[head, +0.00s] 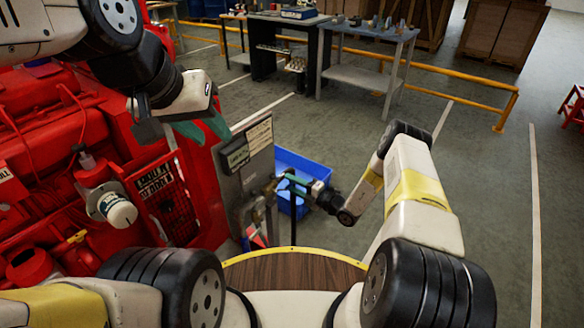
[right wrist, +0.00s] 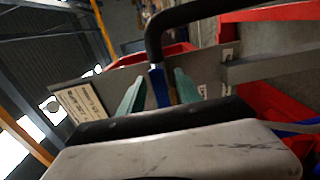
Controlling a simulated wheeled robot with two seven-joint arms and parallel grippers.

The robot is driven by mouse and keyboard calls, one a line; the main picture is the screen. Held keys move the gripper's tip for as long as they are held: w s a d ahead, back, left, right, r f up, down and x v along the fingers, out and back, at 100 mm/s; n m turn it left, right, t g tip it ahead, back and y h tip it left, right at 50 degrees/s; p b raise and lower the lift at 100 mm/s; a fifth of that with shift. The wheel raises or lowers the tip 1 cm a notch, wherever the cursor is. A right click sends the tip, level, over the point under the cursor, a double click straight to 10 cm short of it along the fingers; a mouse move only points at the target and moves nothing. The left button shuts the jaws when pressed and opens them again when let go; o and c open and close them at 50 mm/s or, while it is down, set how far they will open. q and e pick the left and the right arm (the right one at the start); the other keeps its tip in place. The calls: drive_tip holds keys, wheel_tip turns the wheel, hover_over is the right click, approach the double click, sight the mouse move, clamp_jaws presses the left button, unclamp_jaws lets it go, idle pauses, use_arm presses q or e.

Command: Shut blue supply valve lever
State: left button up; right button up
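The blue supply valve lever (right wrist: 158,88) shows in the right wrist view as a narrow upright blue piece between the two teal fingers of my right gripper (right wrist: 158,92). A gap shows at its left; a brass-coloured part lies at its right, close to the other finger. The fingers look apart, around the lever rather than clamped. In the head view my right gripper (head: 288,183) is at the pipework beside the grey panel (head: 232,192); the lever is too small to make out there. My left gripper (head: 200,128) hangs empty above the red machine, its teal fingertips apart.
The red pumpset (head: 60,120) fills the left side, with a white filter (head: 117,209) on it. A blue crate (head: 318,165) stands on the floor behind my right gripper. A dark pipe (right wrist: 200,10) arches above the fingers.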

clamp_jaws()
idle(1.4)
